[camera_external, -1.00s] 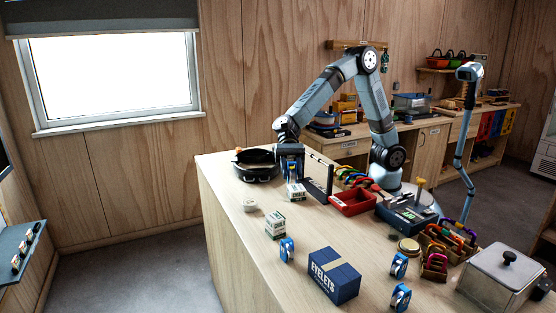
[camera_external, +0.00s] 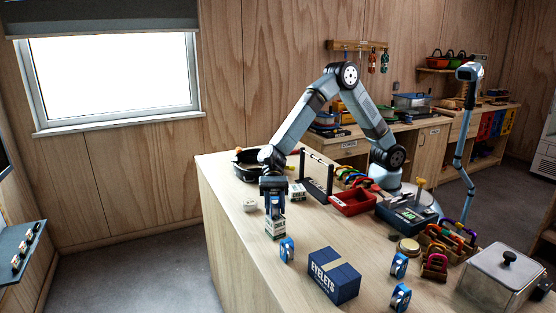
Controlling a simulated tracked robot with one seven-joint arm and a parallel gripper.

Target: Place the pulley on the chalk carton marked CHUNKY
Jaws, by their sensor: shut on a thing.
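My gripper (camera_external: 273,193) points down and is shut on a blue pulley (camera_external: 275,208). The pulley hangs upright, directly above a small white and green carton (camera_external: 276,230) near the left edge of the workbench. I cannot tell whether the pulley touches the carton's top. A second, similar carton (camera_external: 298,191) lies further back, just right of my gripper. The lettering on both cartons is too small to read, so I cannot tell which is marked CHUNKY. More blue pulleys stand on the bench: one (camera_external: 287,250) just in front of the near carton, others (camera_external: 399,265) (camera_external: 400,298) further right.
A round white item (camera_external: 250,205) sits left of my gripper. A black pan (camera_external: 246,172) is behind it. A dark upright stand (camera_external: 318,183), a red tray (camera_external: 354,202) and a blue EYELETS box (camera_external: 334,276) are to the right. Bare bench lies between the near carton and the red tray.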

